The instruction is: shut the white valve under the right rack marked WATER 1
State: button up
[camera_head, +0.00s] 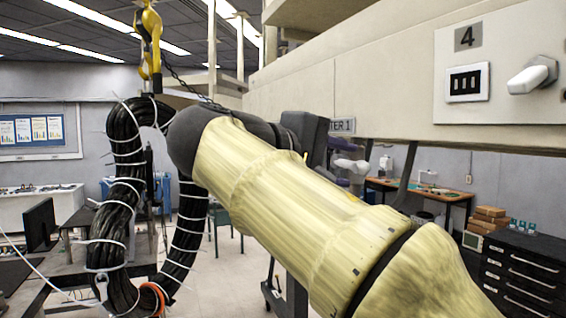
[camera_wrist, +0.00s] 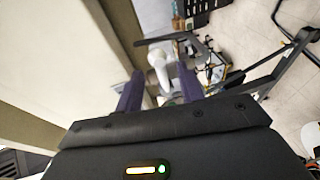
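The white valve (camera_wrist: 157,60) shows between and just beyond my fingertips in the wrist view. I cannot tell whether either finger touches it. In the head view white valve parts (camera_head: 351,164) show just below a label ending "TER 1" (camera_head: 342,126), whose left part is hidden by my gripper. My gripper (camera_wrist: 159,82) has purple fingers set apart on either side of the valve's white handle, with nothing clamped. In the head view its dark body hides most of the fingers and part of the valve.
A rack panel marked 4 (camera_head: 467,37), with another white handle (camera_head: 532,74), stands at the near right. A bundle of black cables (camera_head: 125,200) hangs from a yellow hook (camera_head: 149,40) at left. A black drawer cabinet (camera_head: 525,270) and workbench (camera_head: 420,188) stand behind.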

jog(key=v, duration=1.1)
jog(key=shift+s+a, duration=0.15)
jog(key=shift+a, duration=0.05)
jog(key=w+d+f+n+y+b, duration=0.15)
jog(key=w+f+n, duration=0.25)
jog(key=w+f, duration=0.75)
jog(key=w+d+f+g+y+b, duration=0.1)
jog(key=d+f+g+y, duration=0.1)
jog(key=f, duration=0.9)
jog(key=w+d+f+g+y+b, duration=0.1)
jog(key=d+f+y+b, duration=0.15)
jog(key=f, duration=0.75)
jog(key=s+d+f+m+g+y+b, duration=0.1)
jog(key=s+d+f+m+y, duration=0.1)
jog(key=f, duration=0.8)
jog(key=s+d+f+m+g+y+b, duration=0.1)
jog(key=s+d+f+m+g+y, duration=0.1)
jog(key=s+d+f+m, duration=0.3)
jog(key=s+d+f+m+g+y+b, duration=0.1)
jog(key=s+d+f+m, duration=0.3)
jog(key=f, duration=1.2)
jog(key=s+d+y, duration=0.1)
jog(key=s, duration=0.3)
jog(key=shift+s+d+f+g+b, duration=0.25)
jog(key=shift+d+f+g+b, duration=0.05)
jog(key=shift+d+f+g, duration=0.1)
